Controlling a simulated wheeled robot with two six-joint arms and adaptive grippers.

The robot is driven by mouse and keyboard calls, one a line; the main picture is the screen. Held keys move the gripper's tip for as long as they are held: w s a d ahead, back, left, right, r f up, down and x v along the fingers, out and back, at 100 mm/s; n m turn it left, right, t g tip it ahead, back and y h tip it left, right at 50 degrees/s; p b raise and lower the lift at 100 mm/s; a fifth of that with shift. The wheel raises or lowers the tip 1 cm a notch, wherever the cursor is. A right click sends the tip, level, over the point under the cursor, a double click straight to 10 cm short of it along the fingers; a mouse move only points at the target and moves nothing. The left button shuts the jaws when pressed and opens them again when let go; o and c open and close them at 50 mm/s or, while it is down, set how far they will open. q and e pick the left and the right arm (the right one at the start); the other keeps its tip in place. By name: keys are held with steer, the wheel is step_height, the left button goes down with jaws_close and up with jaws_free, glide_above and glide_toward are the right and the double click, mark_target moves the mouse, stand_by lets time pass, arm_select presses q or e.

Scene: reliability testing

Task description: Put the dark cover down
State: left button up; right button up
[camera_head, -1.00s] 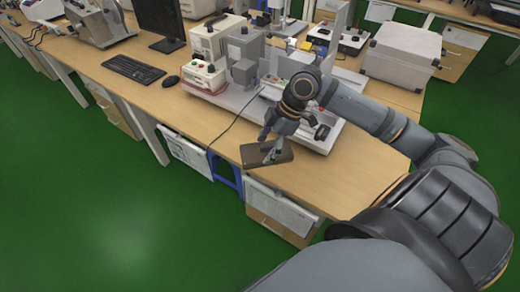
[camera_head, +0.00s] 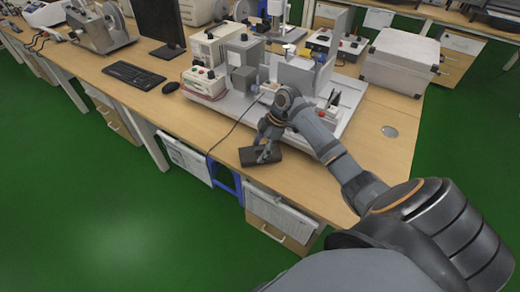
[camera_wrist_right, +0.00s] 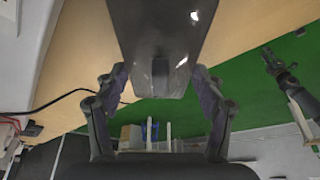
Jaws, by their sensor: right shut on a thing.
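The dark cover (camera_head: 249,156) is a small flat dark piece low at the table's front edge. Whether it touches the tabletop cannot be told. My right gripper (camera_head: 265,154) is shut on it from above. In the right wrist view the dark cover (camera_wrist_right: 160,35) fills the space between the two fingers (camera_wrist_right: 155,80), with bright glints on its surface. A small dark gripper (camera_wrist_right: 278,66), apparently my left one, shows at the right of the wrist view over the green floor; its jaws are unclear. My left arm is outside the head view.
A light test fixture (camera_head: 300,72) with a base plate stands just behind my right gripper. A cable (camera_head: 232,132) runs over the table edge. A keyboard (camera_head: 133,74) and mouse (camera_head: 171,87) lie to the left. The tabletop right of my arm (camera_head: 385,155) is clear.

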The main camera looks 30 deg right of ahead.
steer(key=shift+f, duration=0.3)
steer(key=o, duration=1.2)
steer(key=shift+f, duration=0.15)
steer(key=shift+c, duration=0.2)
steer(key=v, duration=1.2)
steer(key=shift+r, duration=0.2)
